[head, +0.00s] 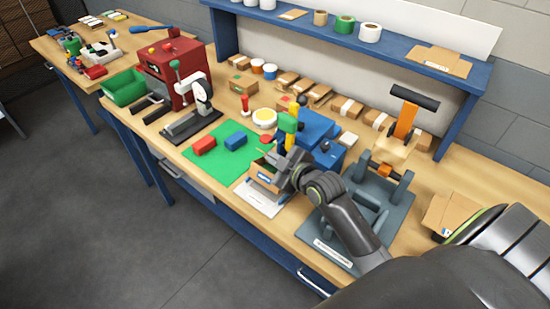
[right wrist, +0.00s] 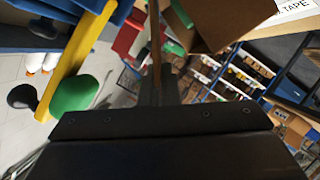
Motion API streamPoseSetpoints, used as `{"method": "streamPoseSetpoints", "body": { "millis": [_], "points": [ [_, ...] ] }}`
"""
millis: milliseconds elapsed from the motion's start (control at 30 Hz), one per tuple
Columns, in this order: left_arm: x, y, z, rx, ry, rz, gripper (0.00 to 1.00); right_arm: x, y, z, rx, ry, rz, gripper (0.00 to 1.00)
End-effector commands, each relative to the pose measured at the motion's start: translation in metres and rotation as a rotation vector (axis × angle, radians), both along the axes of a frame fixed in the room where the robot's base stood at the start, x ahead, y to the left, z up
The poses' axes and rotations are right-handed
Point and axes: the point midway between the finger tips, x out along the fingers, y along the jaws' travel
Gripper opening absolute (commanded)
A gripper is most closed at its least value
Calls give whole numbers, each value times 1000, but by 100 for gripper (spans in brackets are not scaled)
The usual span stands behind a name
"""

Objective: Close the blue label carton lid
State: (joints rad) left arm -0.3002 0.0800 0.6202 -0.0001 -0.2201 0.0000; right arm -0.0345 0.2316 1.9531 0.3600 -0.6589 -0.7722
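The small brown carton with a blue label (head: 264,176) stands on a white sheet at the front of the bench, just left of my right gripper (head: 284,172). Its top is partly hidden by the gripper, so I cannot tell how far its lid is open. In the right wrist view a brown cardboard panel (right wrist: 225,22) shows at the top, close to the fingers. My right gripper's fingers (right wrist: 157,85) look close together, with a thin brown strip in line with them; I cannot tell whether they touch the cardboard. My left gripper is not in view.
A green mat (head: 222,161) with red and blue blocks lies to the left. A blue machine (head: 313,130) with a yellow-green post stands behind the gripper. A grey fixture with an orange lever (head: 405,121) stands to the right. Small cartons line the back.

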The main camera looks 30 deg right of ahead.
Motion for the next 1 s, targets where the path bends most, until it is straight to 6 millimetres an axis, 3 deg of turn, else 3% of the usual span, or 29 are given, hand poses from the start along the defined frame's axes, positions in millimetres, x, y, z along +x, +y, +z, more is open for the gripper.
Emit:
{"method": "streamPoseSetpoints", "body": {
  "millis": [200,433,767,1000],
  "points": [
    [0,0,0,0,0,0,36,0,0,1,-1,-2,0,0],
    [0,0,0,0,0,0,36,0,0,1,0,-1,0,29],
    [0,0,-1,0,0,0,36,-2,-1,1,0,0,0,29],
    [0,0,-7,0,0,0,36,-29,-5,8,-3,0,1,29]
  ]
}}
